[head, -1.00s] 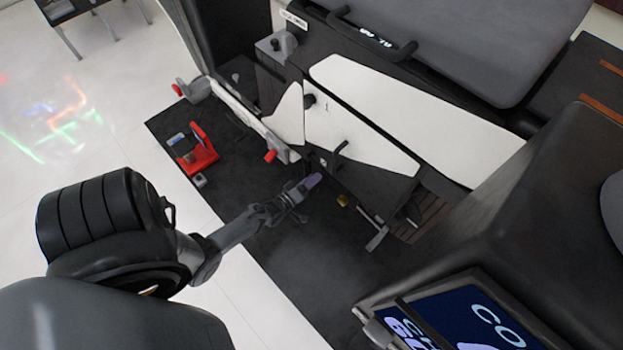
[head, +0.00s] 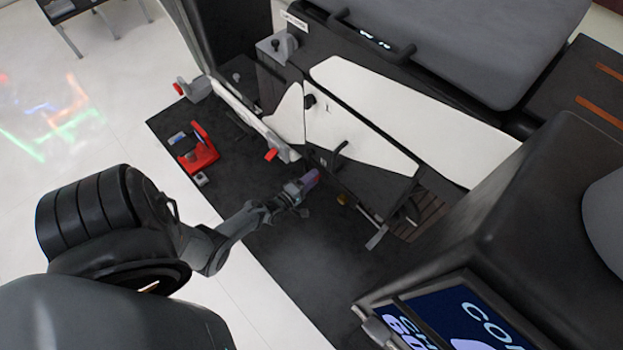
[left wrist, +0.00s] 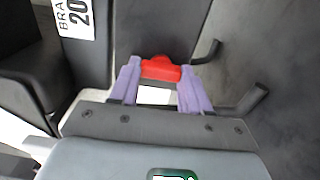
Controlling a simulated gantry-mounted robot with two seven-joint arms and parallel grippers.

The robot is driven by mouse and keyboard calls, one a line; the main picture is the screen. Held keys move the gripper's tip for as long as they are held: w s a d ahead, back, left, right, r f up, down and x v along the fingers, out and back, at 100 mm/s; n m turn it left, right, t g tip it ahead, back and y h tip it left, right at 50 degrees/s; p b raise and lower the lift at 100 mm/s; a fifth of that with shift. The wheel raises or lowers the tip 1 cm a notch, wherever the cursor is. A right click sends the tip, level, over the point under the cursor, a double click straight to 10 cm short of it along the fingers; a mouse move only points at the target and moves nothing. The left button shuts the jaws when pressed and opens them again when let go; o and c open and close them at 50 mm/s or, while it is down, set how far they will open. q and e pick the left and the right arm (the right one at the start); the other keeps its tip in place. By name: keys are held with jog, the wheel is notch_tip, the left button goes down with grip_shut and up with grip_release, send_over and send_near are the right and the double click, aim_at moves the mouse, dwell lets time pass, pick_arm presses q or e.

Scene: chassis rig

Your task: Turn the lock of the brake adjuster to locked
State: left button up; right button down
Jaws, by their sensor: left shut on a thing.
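My left gripper (head: 311,178) reaches in low beside the white-and-black chassis, its purple fingertips at the chassis's lower edge. In the left wrist view, the two purple fingers (left wrist: 160,82) are shut on a red piece, which looks like the lock (left wrist: 160,69) of the brake adjuster. The red piece lies crosswise between the fingertips. Its mount is mostly hidden, and I cannot tell whether it stands at locked. In the head view this red piece is hidden. A label (left wrist: 75,16) with "BRA" and "20" shows at upper left of the wrist view. My right gripper is not in view.
A red lever (head: 271,155) sticks out from the chassis's near end, left of my gripper. A red stand (head: 200,148) rests on the dark mat (head: 285,255). Dark bent bars (left wrist: 208,52) show close to the right finger. The mat's near part is clear.

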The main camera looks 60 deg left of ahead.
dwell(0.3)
pick_arm(q)
jog(key=o, duration=1.1)
jog(key=shift+c, duration=0.2)
jog(key=p+v, duration=0.3)
jog(key=v, duration=0.7)
jog(key=shift+s, duration=0.4)
jog(key=shift+r, duration=0.1)
